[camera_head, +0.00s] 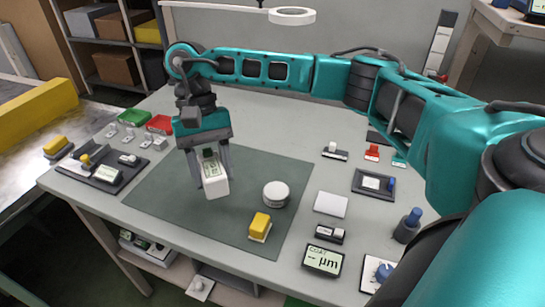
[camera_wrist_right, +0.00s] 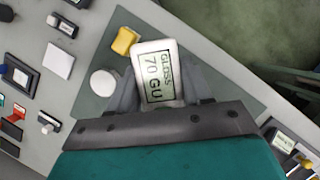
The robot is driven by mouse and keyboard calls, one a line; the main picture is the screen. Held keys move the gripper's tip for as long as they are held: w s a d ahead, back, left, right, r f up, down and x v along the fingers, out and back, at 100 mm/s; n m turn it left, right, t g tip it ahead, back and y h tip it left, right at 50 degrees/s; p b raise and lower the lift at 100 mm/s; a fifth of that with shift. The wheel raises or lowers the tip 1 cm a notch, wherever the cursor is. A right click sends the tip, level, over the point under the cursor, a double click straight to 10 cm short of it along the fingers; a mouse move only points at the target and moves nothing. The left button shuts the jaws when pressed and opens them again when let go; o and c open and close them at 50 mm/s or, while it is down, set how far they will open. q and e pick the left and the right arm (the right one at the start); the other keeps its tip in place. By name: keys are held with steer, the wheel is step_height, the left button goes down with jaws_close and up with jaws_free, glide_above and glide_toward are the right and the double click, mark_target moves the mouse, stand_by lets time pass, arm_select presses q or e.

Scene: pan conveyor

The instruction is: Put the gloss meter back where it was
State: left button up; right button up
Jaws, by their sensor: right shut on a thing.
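The gloss meter (camera_head: 215,187) is a white block with a pale display. In the right wrist view the gloss meter (camera_wrist_right: 155,72) reads "GLOSS 70 GU". My right gripper (camera_head: 210,166) is shut on it, one finger on each side, and holds it over the green mat (camera_head: 160,192); I cannot tell how high. The right gripper also shows in the right wrist view (camera_wrist_right: 157,92). My left gripper is not in view.
On the mat are a round white puck (camera_head: 276,194) and a yellow block (camera_head: 260,225). A dark tray (camera_head: 70,168) with small parts lies at the left. A "COAT" gauge (camera_head: 323,260), white card (camera_head: 331,203) and dark frame (camera_head: 373,192) line the right. The mat's left part is clear.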

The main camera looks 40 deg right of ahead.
steer(key=w+d+r+m+t+b, duration=0.1)
steer(key=w+d+r+m+t, duration=0.15)
steer(key=d+m, duration=0.55)
steer(key=w+d+r+m+t, duration=0.1)
steer(key=d+r+m+t, duration=0.2)
steer(key=d+m, duration=0.5)
steer(key=w+d+r+m+t+b, duration=0.1)
steer(key=w+d+r+m+t, duration=0.2)
steer(key=m, duration=0.7)
steer(key=shift+m+y, duration=0.3)
steer(key=f, duration=0.5)
steer(key=s+d+f+b, duration=0.1)
steer(key=f, duration=0.3)
steer(key=f+b, duration=0.1)
steer(key=f, duration=0.4)
steer(key=shift+s+d+f, duration=0.15)
steer(key=shift+d+f, duration=0.1)
steer(key=shift+f, duration=2.6)
steer(key=shift+f+b, duration=0.15)
steer(key=shift+b, duration=0.2)
steer(key=o, duration=1.4)
